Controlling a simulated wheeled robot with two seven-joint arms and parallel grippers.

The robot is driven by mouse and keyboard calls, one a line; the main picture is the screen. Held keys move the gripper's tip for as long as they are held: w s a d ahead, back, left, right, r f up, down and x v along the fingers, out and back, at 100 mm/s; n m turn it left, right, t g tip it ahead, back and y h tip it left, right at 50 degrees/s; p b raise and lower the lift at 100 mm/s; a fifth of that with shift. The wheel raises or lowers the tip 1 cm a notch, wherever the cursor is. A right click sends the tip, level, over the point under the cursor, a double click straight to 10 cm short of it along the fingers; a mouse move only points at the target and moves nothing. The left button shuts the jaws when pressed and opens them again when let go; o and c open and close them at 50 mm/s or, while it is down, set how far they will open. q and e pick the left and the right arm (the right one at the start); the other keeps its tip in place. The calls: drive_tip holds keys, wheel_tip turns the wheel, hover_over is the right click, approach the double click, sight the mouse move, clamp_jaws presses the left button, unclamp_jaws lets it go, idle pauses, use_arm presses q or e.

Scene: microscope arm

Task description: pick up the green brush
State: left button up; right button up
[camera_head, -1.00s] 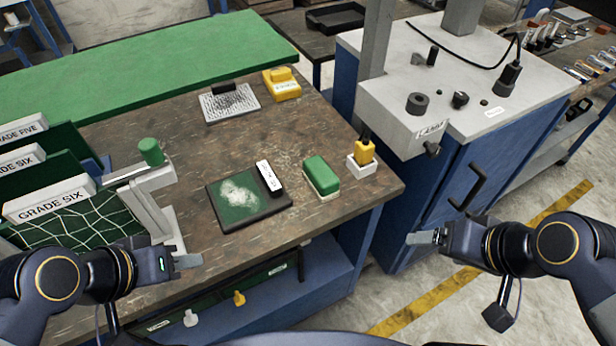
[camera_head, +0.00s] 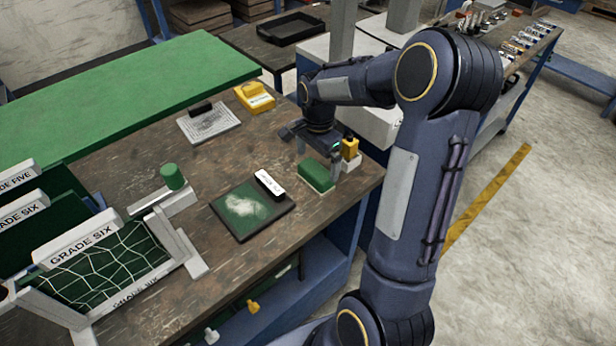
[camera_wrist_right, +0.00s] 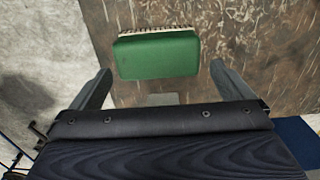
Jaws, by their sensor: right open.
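The green brush (camera_head: 316,175) is a green block with pale bristles, lying on the brown worktable close to its right edge. My right gripper (camera_head: 319,158) is above and close beside it, pointing down with its fingers apart. In the right wrist view the brush (camera_wrist_right: 158,54) lies ahead of the open right gripper (camera_wrist_right: 160,92), roughly centred between the two fingers. Nothing is held between them. I cannot tell whether a finger touches the brush. My left gripper is out of the head view.
A dark green pad (camera_head: 250,211) with white powder and a black-and-white block (camera_head: 269,184) lie left of the brush. A yellow-topped item (camera_head: 350,149) stands just right of it. A bristled plate (camera_head: 208,123) and a yellow block (camera_head: 254,98) lie behind. Grade-labelled racks (camera_head: 80,244) fill the left.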

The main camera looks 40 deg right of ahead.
sight(316, 170)
drive_tip(key=f, duration=0.3)
drive_tip(key=f+p, duration=0.1)
drive_tip(key=f, duration=0.1)
drive_tip(key=shift+s+a, duration=0.1)
drive_tip(key=shift+a, duration=0.2)
drive_tip(key=c, duration=0.7)
drive_tip(key=shift+c, duration=0.2)
drive_tip(key=shift+r, duration=0.1)
drive_tip(key=shift+r, duration=0.55)
drive_tip(key=r, duration=0.2)
drive_tip(key=shift+s+a+r+b, duration=0.15)
drive_tip(key=shift+s+r+b, duration=0.1)
drive_tip(key=shift+r+b, duration=0.05)
drive_tip(key=s+a+r+b, duration=0.2)
drive_tip(key=s+a+r, duration=0.3)
drive_tip(key=s+r, duration=0.4)
drive_tip(key=s, duration=0.3)
drive_tip(key=shift+s+a, duration=0.15)
drive_tip(key=shift+a, duration=0.25)
drive_tip(key=shift+r, duration=0.1)
